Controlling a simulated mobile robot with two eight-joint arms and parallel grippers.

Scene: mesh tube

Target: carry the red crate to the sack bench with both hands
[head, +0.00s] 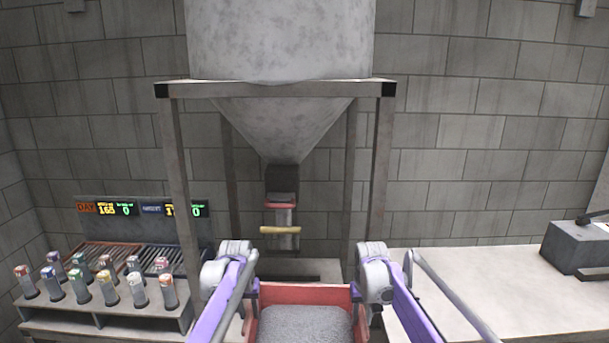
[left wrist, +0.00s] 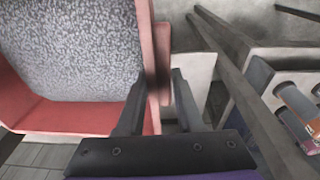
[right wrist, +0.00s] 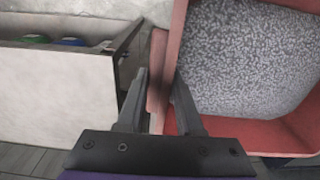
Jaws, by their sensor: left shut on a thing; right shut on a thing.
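The red crate (head: 305,293) is at the bottom middle of the head view, filled with grey speckled material (head: 305,325). My left gripper (left wrist: 156,90) is shut on the crate's side wall, one finger inside and one outside, in the left wrist view. My right gripper (right wrist: 160,88) is shut on the opposite wall of the crate (right wrist: 285,138) in the same way. In the head view both arms reach forward along the crate's sides, and their fingertips are hidden. A pale bench (head: 455,285) stands at the right; I cannot tell whether it is the sack bench.
A grey hopper (head: 280,45) on a metal frame (head: 175,150) stands straight ahead, with a spout and wooden handle (head: 280,230). At left is a rack of several capped tubes (head: 105,288). A grey device (head: 578,247) sits on the pale bench, whose near top is clear.

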